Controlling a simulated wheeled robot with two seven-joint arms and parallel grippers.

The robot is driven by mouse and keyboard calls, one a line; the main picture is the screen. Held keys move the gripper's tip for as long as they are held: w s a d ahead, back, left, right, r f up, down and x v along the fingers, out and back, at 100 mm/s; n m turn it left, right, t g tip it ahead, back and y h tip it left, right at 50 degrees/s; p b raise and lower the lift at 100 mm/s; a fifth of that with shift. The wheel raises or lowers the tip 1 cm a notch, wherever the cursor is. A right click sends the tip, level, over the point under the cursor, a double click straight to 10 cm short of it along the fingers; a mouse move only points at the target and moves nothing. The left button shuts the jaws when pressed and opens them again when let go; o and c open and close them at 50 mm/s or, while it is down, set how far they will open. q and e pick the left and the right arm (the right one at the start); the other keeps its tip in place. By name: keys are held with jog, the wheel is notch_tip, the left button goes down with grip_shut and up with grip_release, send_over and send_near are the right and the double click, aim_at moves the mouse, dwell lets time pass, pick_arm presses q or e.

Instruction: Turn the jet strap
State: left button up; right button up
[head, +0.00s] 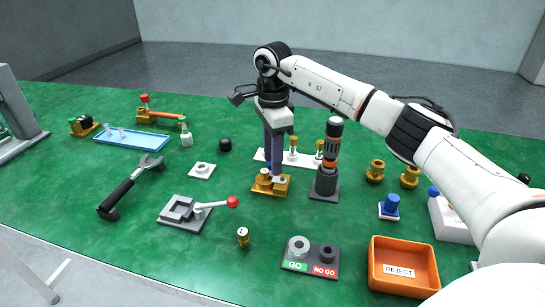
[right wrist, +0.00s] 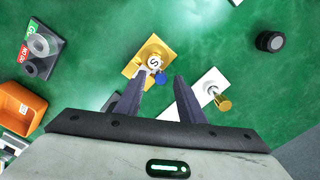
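In the head view the gold block (head: 266,189) stands at the table's middle. My right gripper (head: 274,168) points down over it, its dark fingers hiding part of it. In the right wrist view the gripper (right wrist: 157,81) is open, the blue knob appearing between its fingertips. Contact cannot be told. My left gripper is not in view.
A dark tool in a stand (head: 327,170) is close on the right. A white rack with brass parts (head: 293,155) is behind. A clamp with a red-knobbed lever (head: 190,211) is at left. The GO/NO GO gauge (head: 310,264) and orange REJECT bin (head: 378,255) are in front.

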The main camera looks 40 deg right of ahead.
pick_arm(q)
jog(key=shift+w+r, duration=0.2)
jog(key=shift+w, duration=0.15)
pick_arm(e)
grip_shut()
